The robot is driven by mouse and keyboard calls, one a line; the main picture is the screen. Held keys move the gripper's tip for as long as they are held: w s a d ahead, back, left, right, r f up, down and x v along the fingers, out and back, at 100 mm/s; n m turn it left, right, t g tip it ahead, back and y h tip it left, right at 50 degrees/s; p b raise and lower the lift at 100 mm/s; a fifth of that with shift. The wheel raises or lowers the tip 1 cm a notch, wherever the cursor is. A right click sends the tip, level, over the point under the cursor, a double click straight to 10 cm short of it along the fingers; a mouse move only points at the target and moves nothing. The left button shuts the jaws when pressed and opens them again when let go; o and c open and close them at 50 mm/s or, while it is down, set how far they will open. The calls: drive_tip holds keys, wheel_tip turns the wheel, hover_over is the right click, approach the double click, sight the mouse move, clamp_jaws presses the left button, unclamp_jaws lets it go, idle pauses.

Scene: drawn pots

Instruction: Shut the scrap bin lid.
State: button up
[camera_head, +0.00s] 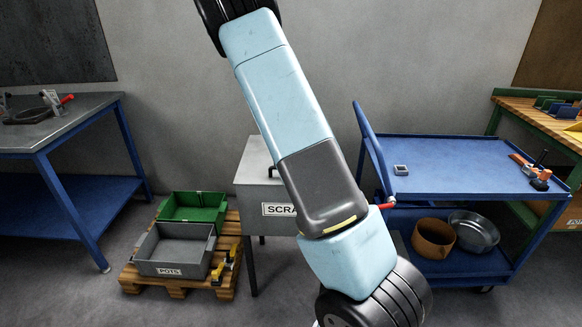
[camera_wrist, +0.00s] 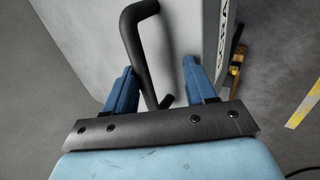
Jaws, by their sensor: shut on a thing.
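The scrap bin (camera_head: 252,196) is a grey metal box on legs with a label on its front, partly hidden behind my arm in the head view. Its pale grey lid (camera_head: 254,156) appears to lie down over the box, but I cannot tell whether any gap is left. The lid also fills the upper left of the wrist view (camera_wrist: 85,45). A black bent bar handle (camera_wrist: 138,35) stands on the lid. My gripper (camera_wrist: 158,66) has its two blue fingers on either side of this handle and is shut on it. In the head view my arm hides the gripper.
Left of the bin, a wooden pallet (camera_head: 172,284) holds a green crate (camera_head: 222,213) and a grey crate (camera_head: 140,262) labelled POTS. A blue cart (camera_head: 455,150) stands close at right, its handle leaning toward my arm. A blue-legged workbench (camera_head: 60,140) stands at far left.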

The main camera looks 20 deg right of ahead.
drive_tip(key=v, duration=1.3)
drive_tip(key=shift+s+r, duration=0.2)
drive_tip(key=shift+r, duration=0.1)
drive_tip(key=shift+a, duration=0.15)
drive_tip(key=s+a+r+m+y, duration=0.1)
drive_tip(key=s+a+r+m, duration=0.1)
drive_tip(key=s+r+m, duration=0.9)
drive_tip(key=s+a+r+m+y, duration=0.1)
drive_tip(key=s+a+r, duration=0.2)
drive_tip(key=s, duration=0.7)
drive_tip(key=s+a+r, duration=0.4)
drive_tip(key=s+r, duration=0.4)
drive_tip(key=s, duration=0.2)
drive_tip(key=shift+r+m+y, duration=0.3)
drive_tip(key=shift+m+y, duration=0.1)
drive_tip(key=shift+a, duration=0.15)
